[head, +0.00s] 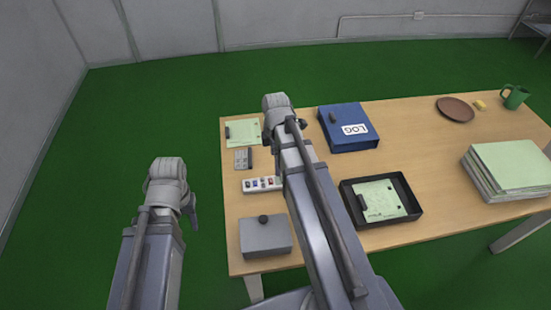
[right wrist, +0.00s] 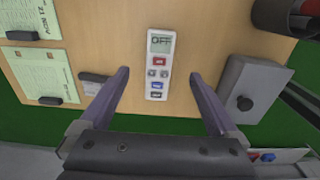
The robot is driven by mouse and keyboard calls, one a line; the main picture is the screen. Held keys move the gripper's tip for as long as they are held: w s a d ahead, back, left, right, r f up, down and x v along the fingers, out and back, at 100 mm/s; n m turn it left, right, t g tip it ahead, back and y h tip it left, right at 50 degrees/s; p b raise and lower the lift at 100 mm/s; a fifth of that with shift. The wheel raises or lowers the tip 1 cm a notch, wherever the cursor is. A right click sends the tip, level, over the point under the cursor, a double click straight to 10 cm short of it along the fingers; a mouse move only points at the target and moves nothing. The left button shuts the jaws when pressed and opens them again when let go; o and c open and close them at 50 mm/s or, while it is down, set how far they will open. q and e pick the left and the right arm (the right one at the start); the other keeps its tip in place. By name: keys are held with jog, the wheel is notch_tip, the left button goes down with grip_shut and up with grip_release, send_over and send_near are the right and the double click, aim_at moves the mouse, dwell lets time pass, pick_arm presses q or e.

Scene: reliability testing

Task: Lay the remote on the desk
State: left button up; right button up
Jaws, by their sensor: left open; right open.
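The white remote (head: 258,184) with coloured buttons lies on the desk (head: 415,130) near its left side; my right arm hides its right end in the head view. In the right wrist view the remote (right wrist: 159,65) lies flat, its display reading OFF. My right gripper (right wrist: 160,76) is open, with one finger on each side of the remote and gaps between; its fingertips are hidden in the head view. My left gripper (head: 192,212) is off the desk's left edge, over the green floor, empty as far as it shows.
A grey box with a knob (head: 265,237) stands nearer me, and a small grey device (head: 243,159) lies beyond the remote. A clipboard (head: 245,130), blue LOG binder (head: 338,117), black tray (head: 412,208), paper stack (head: 512,165), brown plate (head: 455,109) and green mug (head: 515,97) occupy the desk.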

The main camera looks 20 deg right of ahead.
jog(key=s+a+m, duration=0.5)
jog(key=a, duration=0.5)
jog(key=s+a+r+m+h, duration=0.1)
jog(key=s+a+m, duration=0.5)
jog(key=a, duration=0.4)
